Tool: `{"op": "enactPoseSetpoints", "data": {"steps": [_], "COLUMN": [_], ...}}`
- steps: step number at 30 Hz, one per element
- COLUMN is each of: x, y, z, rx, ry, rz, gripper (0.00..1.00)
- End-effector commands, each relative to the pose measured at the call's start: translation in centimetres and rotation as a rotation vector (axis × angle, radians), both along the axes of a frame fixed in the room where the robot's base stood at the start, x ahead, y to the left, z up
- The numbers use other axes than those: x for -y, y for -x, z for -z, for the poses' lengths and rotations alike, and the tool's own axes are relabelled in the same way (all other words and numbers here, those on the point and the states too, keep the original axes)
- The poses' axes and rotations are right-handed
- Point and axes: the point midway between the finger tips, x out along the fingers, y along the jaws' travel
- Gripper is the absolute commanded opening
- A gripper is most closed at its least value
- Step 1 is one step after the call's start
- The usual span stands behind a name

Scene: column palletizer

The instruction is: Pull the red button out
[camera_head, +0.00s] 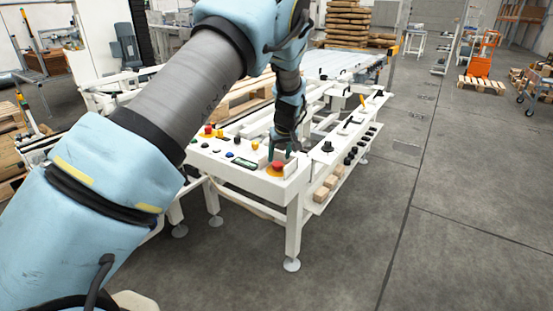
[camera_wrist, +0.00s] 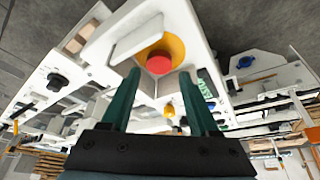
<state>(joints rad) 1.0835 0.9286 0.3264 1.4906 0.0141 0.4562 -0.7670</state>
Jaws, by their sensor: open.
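A red button (camera_wrist: 159,62) with a round yellow base sits on the white control panel (camera_wrist: 190,30) in the wrist view. In the head view this red button (camera_head: 278,166) is at the panel's near right corner. My gripper (camera_wrist: 160,74) is open, with its two dark green fingers pointing towards the button, one on each side in the picture. The gap to the button is hard to judge. In the head view my gripper (camera_head: 283,150) is just above and behind the button, partly hidden by my wrist.
Another red button (camera_head: 208,130) sits farther left on the panel. A yellow button (camera_head: 255,144) and a blue button (camera_head: 229,155) lie between them. A white raised block (camera_wrist: 138,38) stands beside the near red button. Open grey floor (camera_head: 350,240) lies right of the machine.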

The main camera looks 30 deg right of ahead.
Motion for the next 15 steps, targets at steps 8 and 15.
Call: {"op": "enactPoseSetpoints", "data": {"steps": [8,15], "x": [0.1,0.2], "y": [-1.3,-1.4], "z": [3.0,3.5], "rx": [-0.001,0.0], "ry": [-0.001,0.001], "rz": [0.0,0.0], "gripper": [0.61,0.61]}}
